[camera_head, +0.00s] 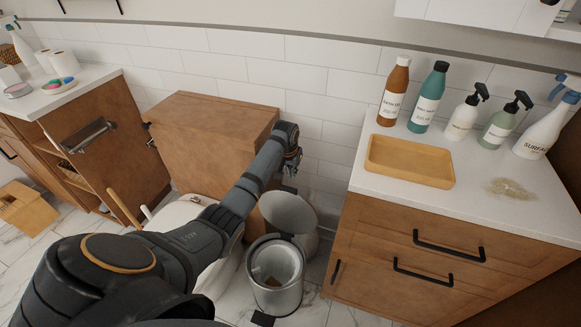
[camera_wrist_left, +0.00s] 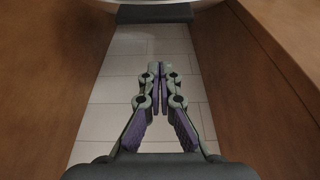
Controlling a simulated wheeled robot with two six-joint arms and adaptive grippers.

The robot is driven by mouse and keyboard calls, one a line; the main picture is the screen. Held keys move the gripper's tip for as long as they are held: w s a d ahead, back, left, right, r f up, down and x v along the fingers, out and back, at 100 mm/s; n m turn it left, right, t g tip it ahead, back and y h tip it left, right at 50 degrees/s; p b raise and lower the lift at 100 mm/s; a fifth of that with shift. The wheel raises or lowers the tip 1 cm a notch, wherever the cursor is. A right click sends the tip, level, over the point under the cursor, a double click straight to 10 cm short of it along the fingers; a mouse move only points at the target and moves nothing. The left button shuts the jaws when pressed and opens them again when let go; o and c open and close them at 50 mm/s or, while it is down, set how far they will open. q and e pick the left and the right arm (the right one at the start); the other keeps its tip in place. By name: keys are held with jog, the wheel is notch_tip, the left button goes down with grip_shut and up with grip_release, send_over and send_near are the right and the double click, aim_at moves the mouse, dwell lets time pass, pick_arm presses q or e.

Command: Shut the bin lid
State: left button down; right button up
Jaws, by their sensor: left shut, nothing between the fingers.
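The small grey metal bin (camera_head: 276,290) stands on the floor left of the right-hand cabinet. Its lid (camera_head: 288,212) is open and stands raised at the back of the bin. Something brownish lies inside the bin. My left gripper (camera_head: 293,165) is above and behind the raised lid, with its fingers partly hidden; I cannot tell whether it touches the lid. In the left wrist view my left gripper (camera_wrist_left: 161,72) is shut and empty, with its two fingertips together. A pale curved edge and a dark bar show at the top there. My right gripper is not in view.
A wooden cabinet (camera_head: 385,255) stands close on the right, its counter holding a tray (camera_head: 408,163) and several bottles. A wooden box-like unit (camera_head: 205,140) is on the left, near a white toilet (camera_head: 185,213).

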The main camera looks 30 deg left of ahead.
pick_arm(q)
jog(key=s, duration=0.2)
jog(key=s+f+p, duration=0.1)
jog(key=shift+s+d, duration=0.2)
jog(key=shift+d, duration=0.15)
jog(key=shift+s+f, duration=0.1)
jog(key=shift+d, duration=0.1)
